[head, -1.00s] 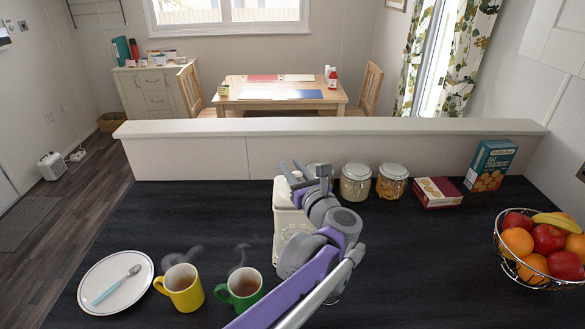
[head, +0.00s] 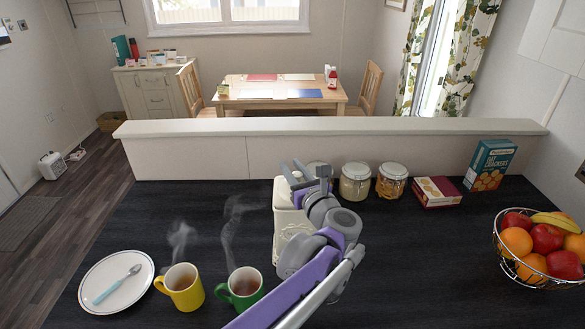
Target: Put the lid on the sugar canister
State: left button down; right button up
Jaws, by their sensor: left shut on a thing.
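The sugar canister (head: 285,222) is a tall cream-white container standing upright on the dark worktop, left of the jars; my left arm covers much of its right side. My left gripper (head: 292,172) is at the canister's top, its grey fingers pointing away from me. It is shut on the lid, a small pale piece between the fingers, mostly hidden. I cannot tell whether the lid touches the rim all round. My right gripper is not in view.
Glass jars (head: 355,181) stand behind and right of my arm, beside cracker boxes (head: 489,165). A fruit basket (head: 541,247) is at right. Yellow (head: 181,289) and green (head: 240,290) steaming mugs and a plate (head: 117,281) with a spoon are at front left.

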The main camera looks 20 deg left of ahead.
pick_arm(q)
jog(key=shift+f+b, duration=0.35)
jog(key=shift+f, duration=0.3)
dwell(0.4)
jog(key=c, duration=0.9)
grip_release()
jog(key=shift+d, duration=0.1)
jog(key=v, duration=1)
jog(key=shift+s+d+p, duration=0.25)
jog(key=shift+s+p, duration=0.1)
